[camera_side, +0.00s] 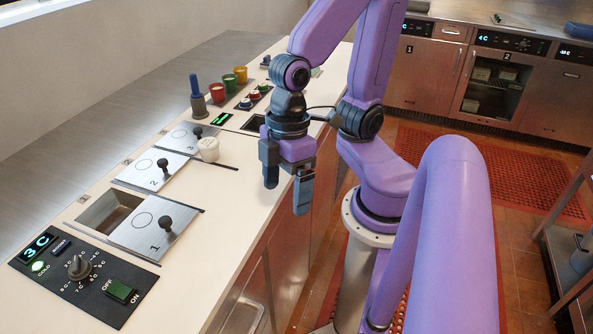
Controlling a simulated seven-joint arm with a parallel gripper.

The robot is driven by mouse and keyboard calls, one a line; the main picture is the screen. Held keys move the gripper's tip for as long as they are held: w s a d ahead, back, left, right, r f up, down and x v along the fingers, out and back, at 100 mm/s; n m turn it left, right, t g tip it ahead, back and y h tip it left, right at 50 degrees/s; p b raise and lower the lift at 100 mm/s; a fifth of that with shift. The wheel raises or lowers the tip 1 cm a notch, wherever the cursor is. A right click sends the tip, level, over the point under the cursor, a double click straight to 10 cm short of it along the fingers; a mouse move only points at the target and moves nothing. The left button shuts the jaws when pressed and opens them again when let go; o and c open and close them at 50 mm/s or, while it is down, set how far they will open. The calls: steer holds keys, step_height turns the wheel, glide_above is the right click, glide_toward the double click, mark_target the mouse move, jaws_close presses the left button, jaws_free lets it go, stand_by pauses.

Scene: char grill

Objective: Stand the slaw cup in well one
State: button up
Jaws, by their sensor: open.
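A small white cup (208,149), which looks like the slaw cup, stands upright on the counter by the right edge of lid 3. Well one (106,211) shows as an open, empty-looking metal recess at the left. Its lid, marked 1 (157,230), is slid to the right, partly off the opening, with a black knob on top. My gripper (287,184) is open and empty, pointing down over the counter's right edge. It is to the right of the cup and clear of it.
Lids 2 (150,172) and 3 (185,138) lie flat with upright knobs. A blue-handled tool (197,98) and red (217,93), green and yellow cups stand farther back. A control panel (82,272) reading 3C is at the front. Bare counter lies right of the lids.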

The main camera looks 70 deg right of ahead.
steer(key=d, duration=0.1)
steer(key=d+h, duration=0.1)
steer(key=d+r+n, duration=0.1)
steer(key=shift+s+d, duration=0.2)
steer(key=shift+s, duration=0.2)
steer(key=n+t+h, duration=0.3)
steer(key=n+h, duration=0.1)
steer(key=n, duration=1.1)
glide_toward(208, 143)
steer(key=x, duration=1)
steer(key=shift+w+d+f, duration=0.1)
steer(key=shift+d+f, duration=0.05)
